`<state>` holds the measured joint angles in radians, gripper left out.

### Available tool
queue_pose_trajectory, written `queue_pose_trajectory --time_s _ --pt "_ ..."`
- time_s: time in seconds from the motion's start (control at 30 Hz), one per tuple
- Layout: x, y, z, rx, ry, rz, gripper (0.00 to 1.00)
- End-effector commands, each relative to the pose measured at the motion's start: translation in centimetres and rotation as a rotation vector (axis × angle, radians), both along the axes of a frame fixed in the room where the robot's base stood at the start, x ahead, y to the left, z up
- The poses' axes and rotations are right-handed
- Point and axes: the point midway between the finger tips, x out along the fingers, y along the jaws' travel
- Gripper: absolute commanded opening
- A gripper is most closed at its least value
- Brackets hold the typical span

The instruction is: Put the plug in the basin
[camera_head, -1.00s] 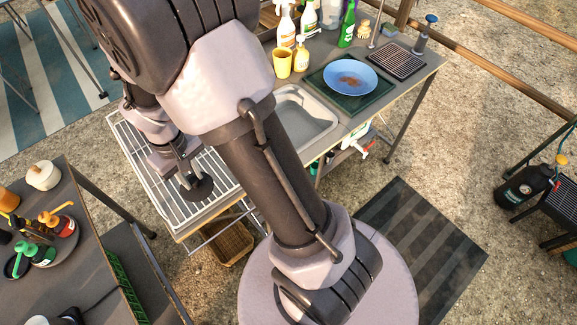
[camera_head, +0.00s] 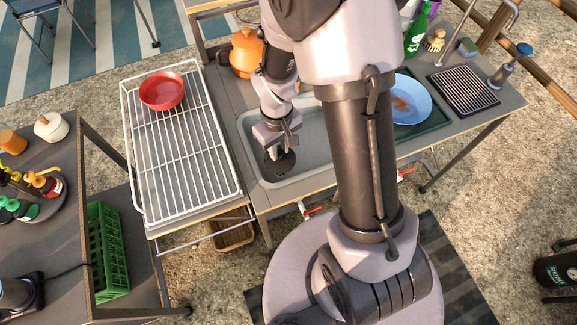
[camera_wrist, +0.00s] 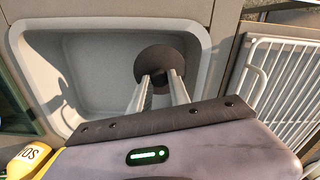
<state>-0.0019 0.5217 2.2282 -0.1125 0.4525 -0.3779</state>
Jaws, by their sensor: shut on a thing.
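The plug is a dark round disc (camera_head: 280,162), held at the tips of my gripper (camera_head: 279,146). In the wrist view the plug (camera_wrist: 162,66) sits between the two finger ends of my gripper (camera_wrist: 158,84), which are shut on it. The basin (camera_head: 258,178) is a grey rectangular sink set in the counter. The plug is over the basin's left part in the head view. In the wrist view the basin (camera_wrist: 75,75) lies behind the plug, which overlaps its rim side. The height of the plug above the basin floor is hard to tell. My arm hides the basin's right part.
A white wire drying rack (camera_head: 185,150) with a red bowl (camera_head: 162,90) stands left of the basin. An orange pot (camera_head: 245,55) is behind it. A blue plate (camera_head: 410,100) on a green tray (camera_head: 440,118) lies to the right. A soap bottle (camera_wrist: 30,157) shows in the wrist view.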

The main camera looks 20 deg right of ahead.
Motion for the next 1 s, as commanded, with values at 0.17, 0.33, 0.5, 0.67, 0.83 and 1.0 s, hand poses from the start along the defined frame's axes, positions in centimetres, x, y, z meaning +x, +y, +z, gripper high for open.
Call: queue_pose_trajectory --time_s 0.17,0.33,0.5,0.67,0.83,1.0 --pt "-0.1 0.0 -4.4 -0.001 0.003 0.001 0.00" --pt "-0.1 0.0 -7.0 0.000 0.003 0.000 0.00" --pt "0.0 0.0 -8.4 0.000 0.000 -0.001 0.00" --pt "0.0 0.0 -8.4 0.000 0.000 -0.001 0.00" --pt "0.0 0.0 -8.6 0.000 0.000 -0.001 0.38" --pt "0.0 0.0 -8.6 0.000 0.000 -0.001 0.45"
